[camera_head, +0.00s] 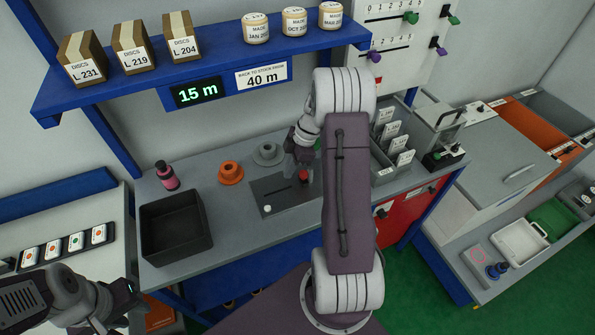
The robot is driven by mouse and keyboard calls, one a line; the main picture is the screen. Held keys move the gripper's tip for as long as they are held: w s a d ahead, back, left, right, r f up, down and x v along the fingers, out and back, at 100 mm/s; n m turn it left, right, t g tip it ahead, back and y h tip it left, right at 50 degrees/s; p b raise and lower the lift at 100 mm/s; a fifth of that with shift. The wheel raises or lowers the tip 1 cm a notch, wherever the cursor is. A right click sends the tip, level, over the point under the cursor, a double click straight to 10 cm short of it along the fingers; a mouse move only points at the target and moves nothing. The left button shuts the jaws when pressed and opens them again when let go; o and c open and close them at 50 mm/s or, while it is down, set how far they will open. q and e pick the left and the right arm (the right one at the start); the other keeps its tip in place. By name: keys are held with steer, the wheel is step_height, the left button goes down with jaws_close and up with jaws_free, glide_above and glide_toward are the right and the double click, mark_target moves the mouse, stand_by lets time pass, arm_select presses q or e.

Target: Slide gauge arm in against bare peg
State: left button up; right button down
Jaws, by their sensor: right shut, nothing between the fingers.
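A dark flat plate (268,187) lies on the grey bench, with a white round knob (267,209) at its front. A red knob (303,175) stands near the plate's right end. Which part is the gauge arm or the bare peg is too small to tell, and my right arm hides part of this area. My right gripper (301,163) is shut and empty, pointing down close to the red knob; whether it touches it I cannot tell. My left gripper (130,298) is at the lower left, away from the plate; its fingers are not clear.
An orange flanged piece (230,173) and a grey one (267,154) stand behind the plate. A black bin (176,228) and a pink bottle (166,175) are to the left. A blue shelf (215,62) overhangs the back. A card holder (392,150) stands right of my arm.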

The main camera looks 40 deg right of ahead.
mark_target(296, 182)
steer(key=w+a+r+v, duration=0.1)
steer(key=v, duration=0.8)
steer(key=a+r+n, duration=0.3)
steer(key=a, duration=0.8)
steer(key=s+a+f+m+g+h, duration=0.1)
steer(key=s+a+f+g+h, duration=0.15)
steer(key=s+a, duration=0.5)
steer(key=s+f+m+t+h, duration=0.1)
steer(key=s+f+m, duration=0.5)
steer(key=m, duration=0.9)
steer(key=shift+s+d+f+m+t, duration=0.3)
steer(key=shift+s+f+m+t, duration=0.1)
steer(key=shift+f+t, duration=0.2)
